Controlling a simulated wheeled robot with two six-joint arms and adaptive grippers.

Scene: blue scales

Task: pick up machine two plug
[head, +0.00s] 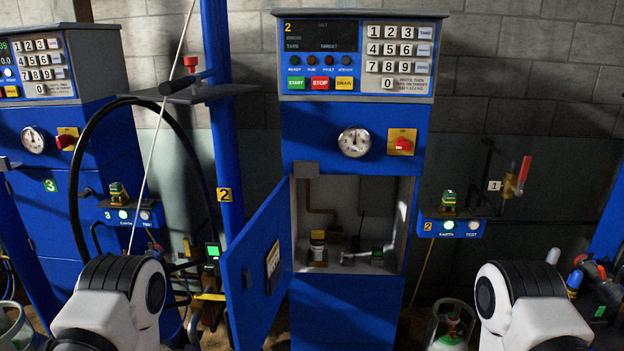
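Machine two is the blue cabinet (343,318) in the middle, marked 2 on its panel and on a yellow tag. Its lower door (252,265) stands open to the left. I cannot tell which part is the plug. White links of my arms show at the bottom left and right; neither gripper is in view.
Machine three (85,180) stands at the left, with its own earth box (131,214). A black hose (75,170) loops beside the blue post. A red-handled valve (523,175) is on the right wall. A gas cylinder (452,330) stands low at right.

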